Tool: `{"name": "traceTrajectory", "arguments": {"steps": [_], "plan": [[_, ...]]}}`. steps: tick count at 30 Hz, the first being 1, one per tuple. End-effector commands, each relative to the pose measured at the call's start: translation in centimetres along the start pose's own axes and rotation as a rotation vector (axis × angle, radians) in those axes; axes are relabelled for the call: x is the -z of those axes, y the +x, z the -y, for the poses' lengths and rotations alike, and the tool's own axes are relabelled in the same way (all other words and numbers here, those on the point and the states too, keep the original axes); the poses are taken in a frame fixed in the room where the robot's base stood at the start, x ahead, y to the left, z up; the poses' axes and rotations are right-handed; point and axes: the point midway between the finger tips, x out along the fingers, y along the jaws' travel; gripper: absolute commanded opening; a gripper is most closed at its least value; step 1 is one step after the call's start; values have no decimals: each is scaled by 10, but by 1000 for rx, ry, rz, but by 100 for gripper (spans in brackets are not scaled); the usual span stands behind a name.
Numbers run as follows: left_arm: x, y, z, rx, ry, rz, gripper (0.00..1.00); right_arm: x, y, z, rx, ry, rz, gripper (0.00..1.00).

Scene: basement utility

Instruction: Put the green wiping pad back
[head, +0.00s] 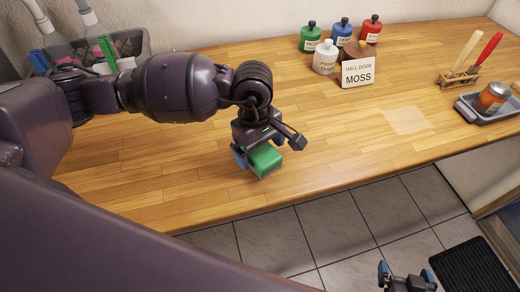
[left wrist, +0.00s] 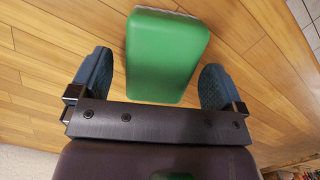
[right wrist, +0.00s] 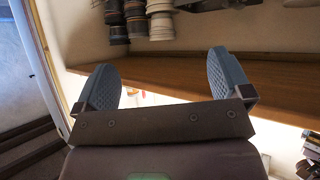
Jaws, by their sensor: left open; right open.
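The green wiping pad (head: 264,160) is a green block with a pale underside, near the front edge of the wooden worktop. In the left wrist view the pad (left wrist: 165,52) lies between the two blue fingers, with a gap on each side. My left gripper (head: 259,150) is open around or just above the pad; I cannot tell if the pad touches the wood. My right gripper (head: 408,280) is open and empty, low over the floor in front of the worktop. It also shows open in the right wrist view (right wrist: 165,88).
A dark basket (head: 128,45) with cloths and bottles stands at the back left. Several paint bottles (head: 325,55) and a MOSS card (head: 358,73) stand at the back. A brush holder (head: 460,78) and a grey tray (head: 478,115) with a jar are at right. A pale square patch (head: 407,120) lies bare.

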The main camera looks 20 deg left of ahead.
Motion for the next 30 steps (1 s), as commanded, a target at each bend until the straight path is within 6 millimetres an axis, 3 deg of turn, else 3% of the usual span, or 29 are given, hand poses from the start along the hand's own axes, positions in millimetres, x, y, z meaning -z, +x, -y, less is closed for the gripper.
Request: {"name": "traceTrajectory", "arguments": {"steps": [9, 15, 21, 30], "plan": [[0, -61, 0, -2, 1, -3, 95, 2, 7, 1, 3, -1, -13, 97], [0, -92, 0, -1, 1, -2, 95, 3, 9, 2, 3, -1, -18, 97], [0, -106, 0, 1, 0, -1, 95, 1, 8, 2, 3, -1, -15, 97], [0, -108, 0, 1, 0, 0, 95, -7, 4, 1, 1, 1, 1, 97]]}}
